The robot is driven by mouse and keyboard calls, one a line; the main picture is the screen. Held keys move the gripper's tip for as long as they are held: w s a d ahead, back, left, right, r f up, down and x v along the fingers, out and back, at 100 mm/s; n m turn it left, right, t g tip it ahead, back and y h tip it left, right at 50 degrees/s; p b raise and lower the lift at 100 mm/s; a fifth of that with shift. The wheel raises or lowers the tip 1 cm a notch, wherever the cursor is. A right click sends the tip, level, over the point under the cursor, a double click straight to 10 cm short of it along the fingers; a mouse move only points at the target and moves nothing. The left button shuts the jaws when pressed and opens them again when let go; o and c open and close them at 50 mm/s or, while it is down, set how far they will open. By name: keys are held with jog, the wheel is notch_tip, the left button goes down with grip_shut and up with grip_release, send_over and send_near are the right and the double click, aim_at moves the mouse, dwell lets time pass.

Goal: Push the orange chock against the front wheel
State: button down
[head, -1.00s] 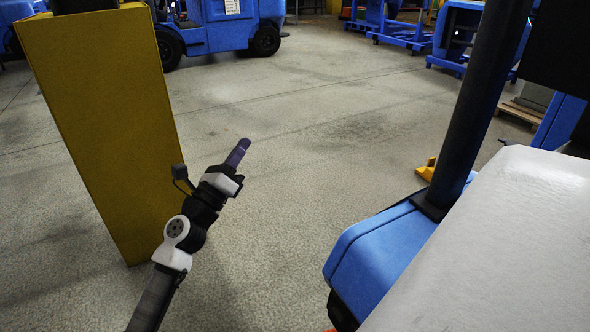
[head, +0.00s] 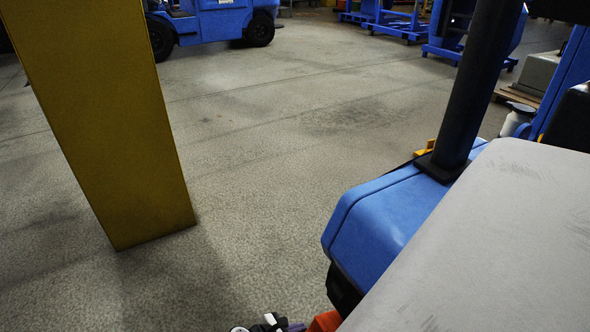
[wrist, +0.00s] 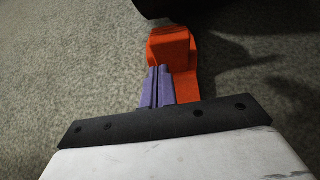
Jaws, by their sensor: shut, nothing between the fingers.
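The orange chock (wrist: 172,46) lies on the floor in the wrist view, directly ahead of my gripper. Part of it also shows at the bottom edge of the head view (head: 325,321). My gripper (wrist: 158,72) is shut and empty. Its purple fingertips overlap the chock's near side in the picture; whether they touch it I cannot tell. The dark curved wheel (wrist: 200,7) sits just beyond the chock at the top of the wrist view. In the head view a dark wheel part (head: 342,292) shows under the blue body. Any gap between chock and wheel is unclear.
A yellow pillar (head: 105,120) stands at left. The concrete floor (head: 270,160) between them is clear. A blue forklift (head: 215,22) stands far back.

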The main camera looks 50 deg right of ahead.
jog(key=shift+m+y, duration=0.3)
jog(key=shift+y, duration=0.1)
jog(key=f+b, duration=0.1)
jog(key=f, duration=0.1)
jog(key=s+d+f, duration=0.1)
jog(key=f, duration=0.1)
jog(key=s+d+f+b, duration=0.1)
jog(key=f, duration=0.1)
jog(key=shift+s+d+f+b, duration=0.15)
jog(key=shift+s+f+b, duration=0.05)
jog(key=shift+b, duration=0.1)
jog(key=shift+s+d+f, duration=0.15)
jog(key=shift+d+f, duration=0.15)
jog(key=shift+d, duration=0.25)
jog(key=shift+s, duration=0.1)
jog(key=f+p+v, duration=0.1)
jog(key=v, duration=0.5)
jog(key=shift+w+a+r, duration=0.25)
jog(key=shift+w+a, duration=0.05)
jog(key=shift+a, duration=0.2)
